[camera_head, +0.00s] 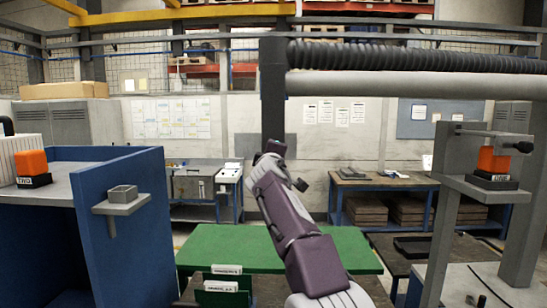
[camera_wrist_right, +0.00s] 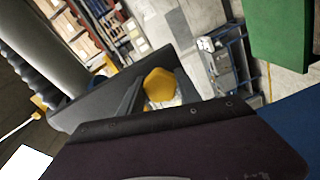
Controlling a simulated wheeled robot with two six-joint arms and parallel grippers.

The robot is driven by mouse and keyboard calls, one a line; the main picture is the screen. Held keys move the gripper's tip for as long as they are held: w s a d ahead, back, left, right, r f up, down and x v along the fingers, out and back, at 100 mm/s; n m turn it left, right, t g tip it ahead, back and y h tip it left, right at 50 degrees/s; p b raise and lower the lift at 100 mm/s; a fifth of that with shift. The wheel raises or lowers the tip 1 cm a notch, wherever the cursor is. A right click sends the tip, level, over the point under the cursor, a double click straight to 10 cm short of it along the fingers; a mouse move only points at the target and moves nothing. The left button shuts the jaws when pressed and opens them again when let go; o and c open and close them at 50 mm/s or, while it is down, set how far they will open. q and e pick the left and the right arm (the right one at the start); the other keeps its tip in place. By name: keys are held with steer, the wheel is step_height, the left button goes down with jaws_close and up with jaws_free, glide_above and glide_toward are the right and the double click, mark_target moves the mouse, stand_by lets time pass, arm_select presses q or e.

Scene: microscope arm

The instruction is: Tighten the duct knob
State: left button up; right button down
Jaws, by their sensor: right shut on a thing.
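The duct knob (camera_wrist_right: 160,85) is yellow and sits between the two dark fingers of my right gripper (camera_wrist_right: 158,92) in the right wrist view. The fingers are shut on it, one on each side. In the head view my right gripper (camera_head: 271,150) is at the lower end of a dark upright post (camera_head: 273,95), and the knob is hidden there. A black ribbed hose (camera_head: 420,58) and a pale grey tube (camera_head: 420,85) run right from the post. My left gripper is in neither view.
A green table (camera_head: 225,248) lies below my right arm. A blue-sided bench (camera_head: 125,230) with an orange block (camera_head: 31,163) stands left. A grey stand (camera_head: 445,200) with another orange block (camera_head: 493,160) stands right. The space around the gripper is clear.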

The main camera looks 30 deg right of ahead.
steer(key=c, duration=0.8)
jaws_free()
steer(key=shift+r, duration=0.1)
steer(key=shift+c, duration=0.2)
steer(key=b+v, duration=0.5)
steer(key=v, duration=0.4)
